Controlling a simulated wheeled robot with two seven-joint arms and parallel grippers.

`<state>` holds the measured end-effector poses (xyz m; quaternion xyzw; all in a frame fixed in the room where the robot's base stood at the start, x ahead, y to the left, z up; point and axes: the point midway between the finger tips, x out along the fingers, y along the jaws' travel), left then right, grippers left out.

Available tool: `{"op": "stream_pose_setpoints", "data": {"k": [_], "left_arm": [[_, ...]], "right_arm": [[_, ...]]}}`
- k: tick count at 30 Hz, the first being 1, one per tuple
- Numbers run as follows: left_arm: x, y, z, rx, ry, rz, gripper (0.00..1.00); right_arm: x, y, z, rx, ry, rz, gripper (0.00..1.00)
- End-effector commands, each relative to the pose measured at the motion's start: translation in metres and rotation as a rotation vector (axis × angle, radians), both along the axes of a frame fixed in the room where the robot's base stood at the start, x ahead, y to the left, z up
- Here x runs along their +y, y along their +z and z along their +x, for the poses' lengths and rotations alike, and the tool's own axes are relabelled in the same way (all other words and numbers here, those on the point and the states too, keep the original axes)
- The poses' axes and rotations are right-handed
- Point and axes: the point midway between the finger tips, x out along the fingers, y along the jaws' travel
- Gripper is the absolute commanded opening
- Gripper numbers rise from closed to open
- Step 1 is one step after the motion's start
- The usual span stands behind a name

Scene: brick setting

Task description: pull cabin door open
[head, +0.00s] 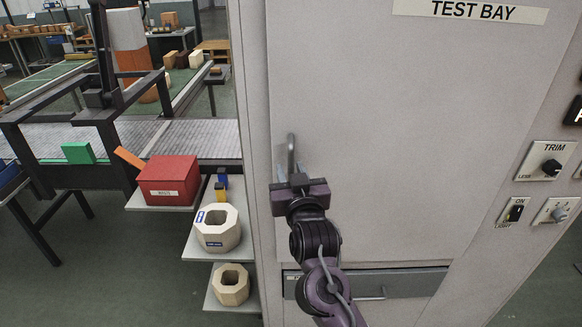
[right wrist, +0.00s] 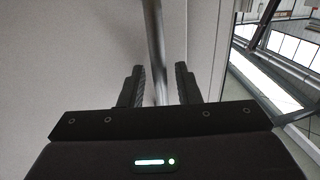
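The cabin door (head: 390,130) is a large pale grey panel marked TEST BAY near its top. It looks flush with its frame. Its upright metal bar handle (head: 291,150) is near the door's left edge. My right gripper (head: 290,180) is at the lower part of the handle. In the right wrist view, the handle (right wrist: 156,45) runs between the two fingers of my right gripper (right wrist: 161,88). The fingers are apart, with a small gap on each side of the bar. My left gripper is not in view.
A grey drawer (head: 410,283) lies below the door. Knobs and switches such as the TRIM knob (head: 552,167) are on the panel at right. Left of the cabinet, small shelves hold a red box (head: 168,181) and octagonal blocks (head: 217,228), beside a conveyor (head: 190,139).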

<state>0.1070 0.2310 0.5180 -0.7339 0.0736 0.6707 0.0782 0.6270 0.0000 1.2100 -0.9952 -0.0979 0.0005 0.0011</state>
Motion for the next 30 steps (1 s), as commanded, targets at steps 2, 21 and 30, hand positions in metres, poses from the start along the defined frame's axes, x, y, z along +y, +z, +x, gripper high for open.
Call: {"op": "stream_pose_setpoints", "data": {"k": [2,21,30], "left_arm": [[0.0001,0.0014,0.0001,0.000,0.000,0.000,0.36],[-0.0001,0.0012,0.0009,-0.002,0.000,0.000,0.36],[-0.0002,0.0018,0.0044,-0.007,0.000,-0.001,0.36]], "right_arm": [[0.0009,0.0006,0.0030,-0.001,0.001,0.000,0.30],[0.0009,-0.0005,0.0033,0.000,0.001,0.000,0.00],[-0.0043,-0.0011,0.0004,0.001,0.005,-0.002,0.00]]}}
